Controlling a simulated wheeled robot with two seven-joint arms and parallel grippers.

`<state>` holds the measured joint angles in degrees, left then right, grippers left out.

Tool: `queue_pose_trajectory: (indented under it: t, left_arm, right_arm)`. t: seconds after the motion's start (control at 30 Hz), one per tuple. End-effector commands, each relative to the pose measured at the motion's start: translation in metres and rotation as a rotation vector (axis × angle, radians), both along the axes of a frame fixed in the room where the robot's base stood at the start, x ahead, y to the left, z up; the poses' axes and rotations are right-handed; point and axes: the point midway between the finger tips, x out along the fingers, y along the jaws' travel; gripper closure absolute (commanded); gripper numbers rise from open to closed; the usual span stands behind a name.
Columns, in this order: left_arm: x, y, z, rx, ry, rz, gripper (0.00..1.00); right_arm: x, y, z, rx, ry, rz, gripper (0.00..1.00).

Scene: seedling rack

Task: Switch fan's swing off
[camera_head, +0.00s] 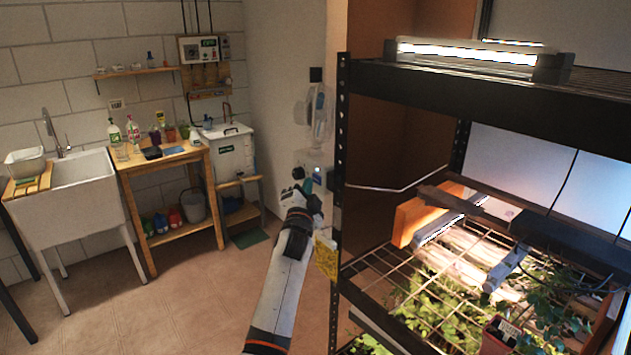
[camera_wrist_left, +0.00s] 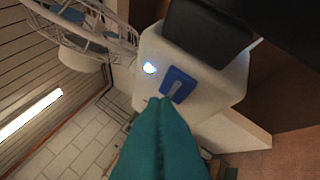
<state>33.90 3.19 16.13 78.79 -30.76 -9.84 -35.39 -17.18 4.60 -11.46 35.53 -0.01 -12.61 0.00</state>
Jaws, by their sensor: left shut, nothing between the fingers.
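The fan (camera_head: 318,112) stands behind the rack's front post, its cage partly hidden. In the left wrist view its wire cage (camera_wrist_left: 90,32) is at the upper left and its pale base (camera_wrist_left: 205,62) fills the middle. The base carries a round, lit, bluish-white button (camera_wrist_left: 149,68) and a blue switch (camera_wrist_left: 177,84) with a lighter lever-like mark. My left gripper (camera_head: 307,184) is at the fan's base, shut and empty. Its teal fingertips (camera_wrist_left: 160,102) lie just below the blue switch in the wrist view; I cannot tell whether they touch. My right gripper is out of view.
The black seedling rack (camera_head: 341,150) stands close to the right of my left arm, with lit lamps and plants on its shelves. A wooden bench (camera_head: 165,160) and a white sink (camera_head: 82,185) stand along the back wall. The floor at left is clear.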

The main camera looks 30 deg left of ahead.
Motion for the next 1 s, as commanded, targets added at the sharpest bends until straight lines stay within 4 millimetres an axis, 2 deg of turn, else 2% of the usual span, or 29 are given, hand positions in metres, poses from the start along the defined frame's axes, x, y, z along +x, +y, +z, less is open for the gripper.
queue_pose_trajectory:
  t: [0.17,1.0]
  left_arm:
    - [0.0061,-0.0030,-0.0015,-0.001,-0.001,-0.001,1.00]
    - [0.0067,-0.0030,0.0006,0.001,0.001,0.000,1.00]
  right_arm:
    - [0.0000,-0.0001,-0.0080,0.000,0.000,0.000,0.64]
    - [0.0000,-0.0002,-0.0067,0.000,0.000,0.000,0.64]
